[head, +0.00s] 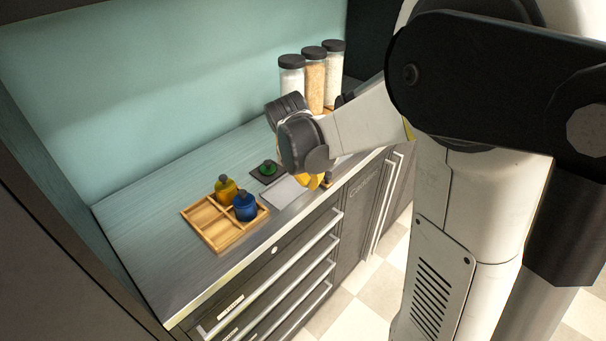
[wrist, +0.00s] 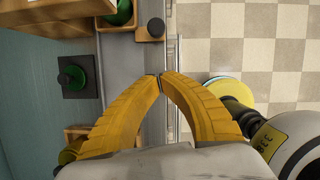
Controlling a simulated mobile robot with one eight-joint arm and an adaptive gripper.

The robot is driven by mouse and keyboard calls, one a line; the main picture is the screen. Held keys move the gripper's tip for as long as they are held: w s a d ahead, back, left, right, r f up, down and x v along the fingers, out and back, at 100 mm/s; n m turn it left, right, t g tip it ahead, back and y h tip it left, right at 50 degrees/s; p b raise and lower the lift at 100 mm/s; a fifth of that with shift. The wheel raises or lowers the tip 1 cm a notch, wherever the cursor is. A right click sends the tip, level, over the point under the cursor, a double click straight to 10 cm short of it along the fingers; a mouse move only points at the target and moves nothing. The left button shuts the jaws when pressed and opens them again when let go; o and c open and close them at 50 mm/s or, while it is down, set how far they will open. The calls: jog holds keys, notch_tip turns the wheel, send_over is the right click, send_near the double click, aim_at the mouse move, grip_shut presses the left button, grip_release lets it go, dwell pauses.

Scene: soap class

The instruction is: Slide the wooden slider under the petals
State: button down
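My gripper (wrist: 160,77) has yellow fingers that curve in until their tips meet, with nothing visible between them. It hangs over the front part of the counter; the head view shows only a little of its yellow fingers (head: 313,182) below the dark wrist. A small wooden block with a black knob (wrist: 151,29), perhaps the slider, sits near the counter's front edge, apart from and beyond the fingertips in the wrist view. A green piece (wrist: 119,12) stands beside it at a wooden holder (wrist: 58,13). I cannot make out any petals.
A wooden divided tray (head: 213,237) holds a yellow bottle (head: 226,188) and a blue bottle (head: 245,207). A dark square with a green piece (head: 266,168) and a pale plate (head: 283,193) lie between tray and gripper. Several jars (head: 314,78) stand behind. The counter's left is clear.

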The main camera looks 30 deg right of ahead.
jog(key=shift+b+x, duration=0.3)
jog(key=shift+x, duration=0.9)
jog(key=d, duration=0.1)
jog(key=w+d, duration=0.1)
jog(key=b, duration=0.1)
jog(key=shift+w+d+f, duration=0.2)
jog(key=shift+w+d, duration=0.05)
jog(key=shift+d, duration=0.15)
jog(key=shift+w+d, duration=0.2)
jog(key=shift+d, duration=0.1)
